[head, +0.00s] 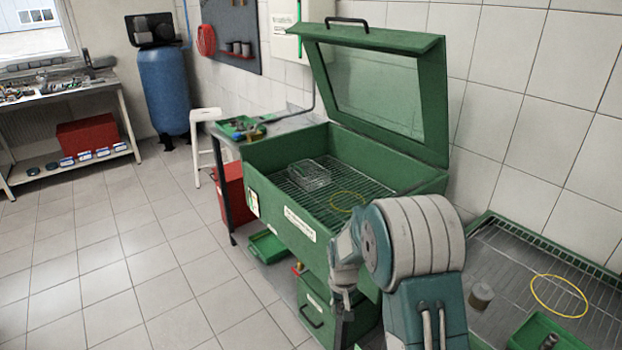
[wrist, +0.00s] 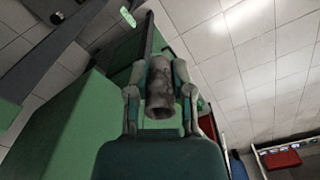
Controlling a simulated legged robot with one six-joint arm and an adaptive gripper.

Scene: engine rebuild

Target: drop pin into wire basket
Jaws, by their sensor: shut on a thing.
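The wire basket (head: 310,176) is a small mesh box on the grate inside the open green parts washer (head: 292,222). My gripper (wrist: 160,78) is shut on the pin (wrist: 160,92), a grey hollow cylinder with stained sides, held between the two fingers in the wrist view. In the head view my gripper hangs low at the front side of the washer, outside its rim, to the right of and nearer than the basket. The pin cannot be made out in the head view. The basket does not show in the wrist view.
The washer's lid (head: 375,85) stands raised at the back. A yellow ring (head: 347,201) lies on the grate right of the basket, and another (head: 559,296) on the grid at right. The tiled floor at left is clear.

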